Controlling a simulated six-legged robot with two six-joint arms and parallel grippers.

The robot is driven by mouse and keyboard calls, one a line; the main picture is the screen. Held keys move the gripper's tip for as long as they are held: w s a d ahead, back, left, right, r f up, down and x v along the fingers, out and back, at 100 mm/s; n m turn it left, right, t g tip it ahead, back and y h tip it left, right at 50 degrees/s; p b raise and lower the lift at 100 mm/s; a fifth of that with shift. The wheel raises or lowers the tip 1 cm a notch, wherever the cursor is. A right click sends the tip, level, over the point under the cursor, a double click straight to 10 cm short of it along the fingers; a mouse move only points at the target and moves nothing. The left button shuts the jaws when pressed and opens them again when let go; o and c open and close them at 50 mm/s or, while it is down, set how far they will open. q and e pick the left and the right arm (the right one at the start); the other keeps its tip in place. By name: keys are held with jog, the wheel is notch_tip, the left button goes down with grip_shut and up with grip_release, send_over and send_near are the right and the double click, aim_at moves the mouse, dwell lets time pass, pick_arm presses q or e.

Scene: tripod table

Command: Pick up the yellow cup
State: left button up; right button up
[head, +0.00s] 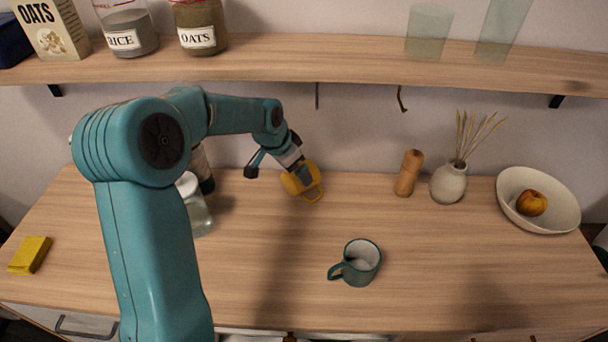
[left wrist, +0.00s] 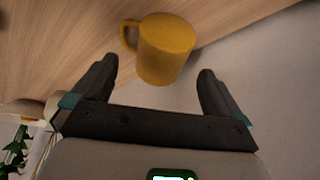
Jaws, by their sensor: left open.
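My right gripper is in neither view.
A teal mug (head: 361,263) stands front centre. A glass jar (head: 196,208) is behind my left arm. A wooden mill (head: 408,173), a vase (head: 448,183) and a bowl (head: 540,214) stand at right. A shelf (head: 330,62) overhangs the back. A yellow sponge (head: 30,254) lies at left.

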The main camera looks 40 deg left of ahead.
pick_arm(q)
jog(key=p+x, duration=0.1)
jog(key=x, duration=0.5)
jog(key=shift+w+a+f, duration=0.15)
jog(key=shift+w+f, duration=0.15)
jog(key=shift+w, duration=0.1)
jog(key=shift+w+f, duration=0.2)
jog(key=shift+f, duration=0.05)
jog(key=shift+s, duration=0.1)
jog(key=c, duration=1.2)
jog(key=shift+s+d+r, duration=0.25)
jog(key=shift+r, duration=0.1)
jog(key=shift+c, duration=0.2)
notch_tip(320, 180, up, 7)
jog(key=shift+f+b, duration=0.25)
jog(key=shift+b, duration=0.2)
jog(key=s+d+b, duration=0.4)
jog(key=s+d, duration=0.8)
jog(key=s, duration=0.2)
jog(key=shift+s+d, duration=0.2)
jog(key=shift+s, duration=0.15)
